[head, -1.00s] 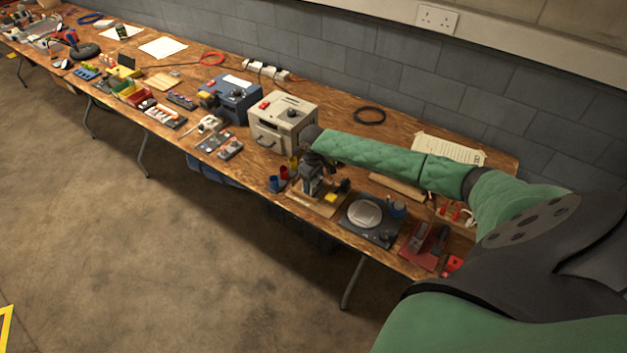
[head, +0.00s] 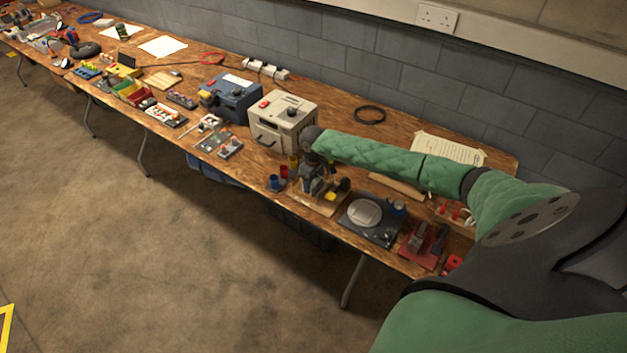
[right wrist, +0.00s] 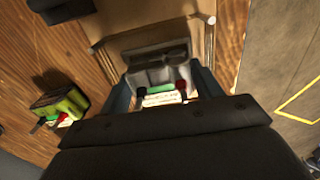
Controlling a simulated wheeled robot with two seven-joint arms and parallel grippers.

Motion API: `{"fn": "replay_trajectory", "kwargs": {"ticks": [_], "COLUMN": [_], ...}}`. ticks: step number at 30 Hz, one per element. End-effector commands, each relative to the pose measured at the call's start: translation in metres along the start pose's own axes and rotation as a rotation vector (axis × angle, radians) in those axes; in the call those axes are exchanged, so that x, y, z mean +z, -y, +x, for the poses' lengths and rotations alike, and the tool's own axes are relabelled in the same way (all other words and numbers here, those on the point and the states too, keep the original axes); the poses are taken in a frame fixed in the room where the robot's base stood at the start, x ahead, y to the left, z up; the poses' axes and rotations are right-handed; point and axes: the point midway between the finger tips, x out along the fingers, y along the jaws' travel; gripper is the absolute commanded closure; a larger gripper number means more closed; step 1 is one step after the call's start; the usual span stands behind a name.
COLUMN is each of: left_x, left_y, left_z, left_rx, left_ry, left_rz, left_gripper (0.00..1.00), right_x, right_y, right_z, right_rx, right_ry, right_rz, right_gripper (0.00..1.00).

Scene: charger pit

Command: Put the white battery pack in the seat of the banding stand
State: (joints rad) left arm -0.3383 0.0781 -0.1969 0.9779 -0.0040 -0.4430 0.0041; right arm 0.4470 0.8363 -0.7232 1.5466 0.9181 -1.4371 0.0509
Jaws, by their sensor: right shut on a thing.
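In the right wrist view, a white battery pack (right wrist: 160,98) with green and red parts shows between the fingers of my right gripper (right wrist: 165,92). The gripper is shut on it. A grey seat (right wrist: 158,76) of the banding stand lies directly beyond the pack, on a wooden base (right wrist: 150,36). I cannot tell whether the pack is inside the seat or just above it. In the head view, my right gripper (head: 316,184) points down over the stand's wooden base (head: 311,204) and hides the pack. My left gripper is not in view.
A green battery pack (right wrist: 62,104) sits on the bench left of the stand. In the head view, blue and red cups (head: 275,183) stand left of the stand, a cream case (head: 283,123) behind it, and a dark plate with a round disc (head: 364,213) right of it.

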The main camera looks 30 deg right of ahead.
Motion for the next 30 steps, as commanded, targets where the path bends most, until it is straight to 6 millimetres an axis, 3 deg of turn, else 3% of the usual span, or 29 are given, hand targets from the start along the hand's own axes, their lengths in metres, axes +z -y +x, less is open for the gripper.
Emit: {"fn": "replay_trajectory", "kwargs": {"ticks": [7, 8, 11, 17, 30], "left_x": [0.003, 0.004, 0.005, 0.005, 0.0], "left_y": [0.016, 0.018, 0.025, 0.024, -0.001], "left_z": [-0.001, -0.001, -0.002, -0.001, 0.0], "left_rx": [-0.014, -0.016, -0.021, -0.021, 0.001], "left_ry": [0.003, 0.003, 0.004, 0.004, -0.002], "left_rz": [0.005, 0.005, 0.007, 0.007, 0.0], "left_gripper": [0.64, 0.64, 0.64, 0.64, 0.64], "right_x": [0.0, 0.0, 0.0, 0.0, 0.0], "right_y": [0.0, 0.0, 0.0, 0.0, 0.0], "right_z": [0.001, 0.001, 0.001, 0.001, 0.001], "right_rx": [0.0, 0.0, 0.0, 0.0, 0.0], "right_ry": [-0.001, -0.001, -0.001, 0.0, 0.0], "right_rz": [0.0, 0.0, 0.0, 0.0, 0.0], "right_gripper": [0.71, 0.32, 0.12, 0.1, 0.1]}}
